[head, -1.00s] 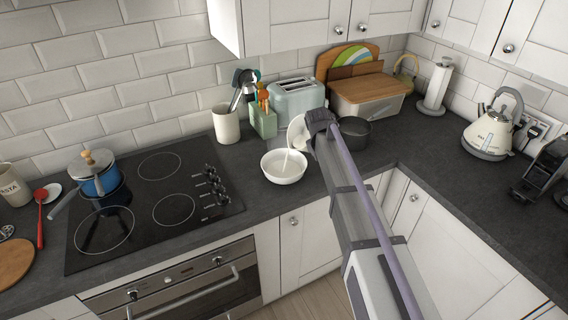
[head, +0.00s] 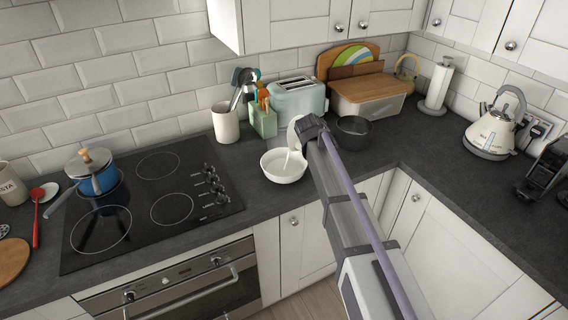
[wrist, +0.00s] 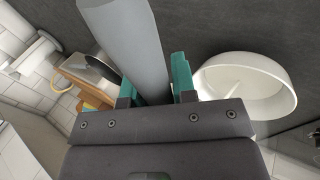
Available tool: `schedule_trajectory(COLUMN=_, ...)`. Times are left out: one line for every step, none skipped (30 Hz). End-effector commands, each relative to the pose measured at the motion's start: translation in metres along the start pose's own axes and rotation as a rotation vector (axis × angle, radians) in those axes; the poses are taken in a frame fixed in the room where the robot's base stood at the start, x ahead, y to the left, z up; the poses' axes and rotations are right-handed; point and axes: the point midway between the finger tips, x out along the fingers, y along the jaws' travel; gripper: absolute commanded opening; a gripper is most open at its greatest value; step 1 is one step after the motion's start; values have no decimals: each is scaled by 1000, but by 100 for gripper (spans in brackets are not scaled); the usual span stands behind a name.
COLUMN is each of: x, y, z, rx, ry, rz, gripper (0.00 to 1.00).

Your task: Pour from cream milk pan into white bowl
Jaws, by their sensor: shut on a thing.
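The cream milk pan (head: 294,133) is tipped steeply on its side above the white bowl (head: 283,178), at the middle of the head view. A thin pale stream falls from it into the bowl. My gripper (head: 310,128) is shut on the pan's handle, just right of the bowl and above it. In the wrist view the thick grey handle (wrist: 128,45) lies between the teal fingers of my gripper (wrist: 154,82). The bowl (wrist: 285,85) shows there on the right. The pan's body is out of that view, and its inside is hidden.
A dark pot (head: 353,133) stands close behind my arm. The toaster (head: 298,97), green utensil block (head: 263,120) and white crock (head: 225,122) stand behind the bowl. The hob (head: 150,205) with a blue saucepan (head: 97,180) is left.

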Motion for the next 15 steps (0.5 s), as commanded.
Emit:
schedule_trajectory(x=2, y=-2, z=0, rx=-1, ry=2, rz=10, gripper=0)
schedule_trajectory(x=2, y=-2, z=0, rx=-1, ry=2, rz=17, gripper=0)
schedule_trajectory(x=3, y=-3, z=0, rx=-2, ry=3, rz=25, gripper=0)
schedule_trajectory(x=3, y=-3, z=0, rx=-2, ry=4, rz=32, gripper=0)
schedule_trajectory(x=3, y=-4, z=0, rx=-2, ry=4, rz=40, gripper=0)
schedule_trajectory(x=4, y=-4, z=0, rx=-3, ry=5, rz=49, gripper=0)
schedule_trajectory(x=4, y=-5, z=0, rx=-3, ry=6, rz=55, gripper=0)
schedule_trajectory(x=4, y=-5, z=0, rx=-4, ry=6, rz=61, gripper=0)
schedule_trajectory(x=4, y=-6, z=0, rx=-5, ry=7, rz=70, gripper=0)
schedule_trajectory(x=4, y=-6, z=0, rx=-6, ry=7, rz=76, gripper=0)
schedule_trajectory(x=4, y=-6, z=0, rx=-6, ry=8, rz=82, gripper=0)
schedule_trajectory(x=5, y=-7, z=1, rx=-6, ry=8, rz=90, gripper=0)
schedule_trajectory(x=5, y=-7, z=1, rx=-7, ry=9, rz=97, gripper=0)
schedule_trajectory(x=6, y=-7, z=1, rx=-7, ry=9, rz=103, gripper=0)
schedule_trajectory(x=6, y=-8, z=1, rx=-7, ry=10, rz=111, gripper=0)
